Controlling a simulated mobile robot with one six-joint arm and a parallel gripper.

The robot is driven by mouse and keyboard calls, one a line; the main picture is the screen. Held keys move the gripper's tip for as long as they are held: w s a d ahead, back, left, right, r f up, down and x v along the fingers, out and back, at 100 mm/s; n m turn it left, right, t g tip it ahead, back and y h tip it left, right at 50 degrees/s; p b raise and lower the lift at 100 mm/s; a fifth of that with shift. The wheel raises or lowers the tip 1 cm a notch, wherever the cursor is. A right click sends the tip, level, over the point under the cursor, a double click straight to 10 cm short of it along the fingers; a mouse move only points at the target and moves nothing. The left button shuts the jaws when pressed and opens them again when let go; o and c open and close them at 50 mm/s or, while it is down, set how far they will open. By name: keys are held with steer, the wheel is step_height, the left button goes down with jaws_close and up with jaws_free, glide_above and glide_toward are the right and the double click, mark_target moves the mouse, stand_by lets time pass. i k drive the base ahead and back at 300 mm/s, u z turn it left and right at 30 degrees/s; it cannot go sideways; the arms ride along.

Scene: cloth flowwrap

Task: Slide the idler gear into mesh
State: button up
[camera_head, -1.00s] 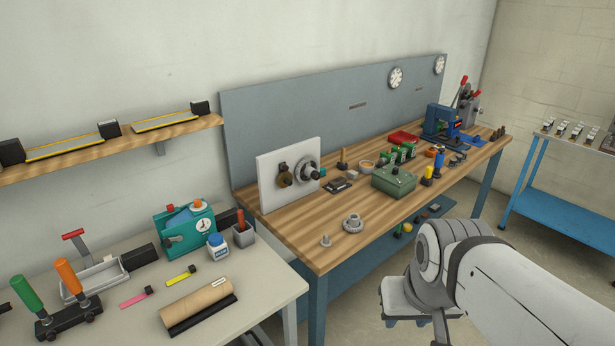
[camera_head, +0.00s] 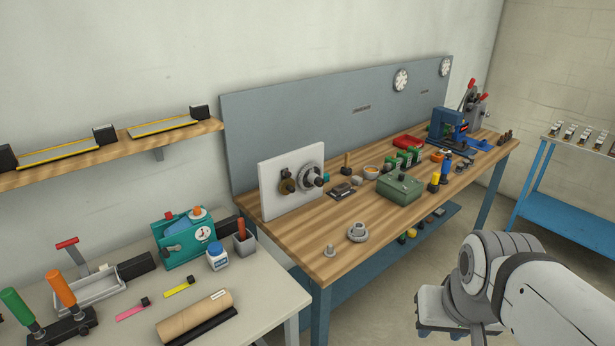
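A white upright panel (camera_head: 268,195) stands on the wooden workbench near its left end. A small bronze-brown gear-like wheel (camera_head: 287,186) is mounted on its face, with a dark piece above it. A larger grey gear (camera_head: 308,173) with a dark knob is just to its right. I cannot tell which is the idler, or whether their teeth touch. A loose grey stepped gear (camera_head: 357,233) lies on the bench in front. My arm's end (camera_head: 445,308) is at the lower right, beyond the bench's front edge and well away from the panel; its fingers cannot be made out.
A small grey peg (camera_head: 329,251) stands near the bench's front left corner. A green box (camera_head: 399,187) and several tools crowd the bench to the right. A pale table (camera_head: 262,290) with tools stands at the lower left. A blue cart (camera_head: 565,216) is at the right.

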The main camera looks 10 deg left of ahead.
mark_target(287, 186)
steer(key=i, duration=0.9)
steer(key=z, duration=0.05)
